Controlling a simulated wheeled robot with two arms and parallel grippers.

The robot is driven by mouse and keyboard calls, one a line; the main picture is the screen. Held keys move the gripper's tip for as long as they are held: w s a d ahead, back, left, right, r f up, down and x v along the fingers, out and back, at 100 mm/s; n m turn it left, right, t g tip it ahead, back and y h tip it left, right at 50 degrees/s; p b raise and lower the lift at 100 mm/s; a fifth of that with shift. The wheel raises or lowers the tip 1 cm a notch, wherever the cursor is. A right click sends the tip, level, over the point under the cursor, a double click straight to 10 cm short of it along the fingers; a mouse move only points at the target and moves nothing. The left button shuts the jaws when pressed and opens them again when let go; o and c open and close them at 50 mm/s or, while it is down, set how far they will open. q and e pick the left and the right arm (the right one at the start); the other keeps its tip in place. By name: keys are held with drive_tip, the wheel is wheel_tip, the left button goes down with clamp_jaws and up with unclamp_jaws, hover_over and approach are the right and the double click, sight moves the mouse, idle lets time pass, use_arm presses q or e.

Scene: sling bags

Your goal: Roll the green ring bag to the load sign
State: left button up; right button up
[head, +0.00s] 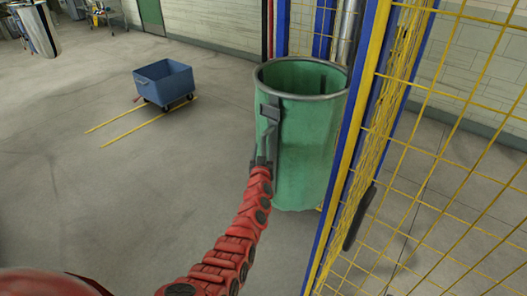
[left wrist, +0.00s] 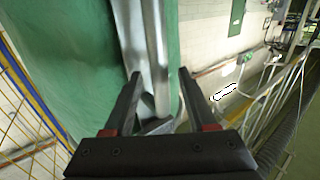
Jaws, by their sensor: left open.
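The green ring bag (head: 312,150) hangs upright, its round grey rim open at the top, beside the blue and yellow fence post. In the left wrist view its green side (left wrist: 75,65) fills the left. My left gripper (head: 268,118) is at the bag's left side, below the rim. In the left wrist view my left gripper (left wrist: 160,78) is open, with a grey metal strip or bar (left wrist: 150,45) on the bag's side between its fingers. I cannot tell whether they touch it. I cannot make out a load sign. My right gripper is out of view.
A yellow mesh fence (head: 460,100) with a blue and yellow post (head: 352,140) stands close on the right. A blue wheeled cart (head: 165,84) stands by yellow floor lines (head: 130,139) at the left. The floor between is clear.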

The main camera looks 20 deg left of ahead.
use_arm(q)
drive_tip(key=shift+w+a+f+b, duration=0.15)
drive_tip(key=shift+w+b, duration=0.15)
drive_tip(key=shift+w, duration=0.3)
drive_tip(key=shift+w+r, duration=0.15)
drive_tip(key=shift+r, duration=0.1)
clamp_jaws()
idle(0.9)
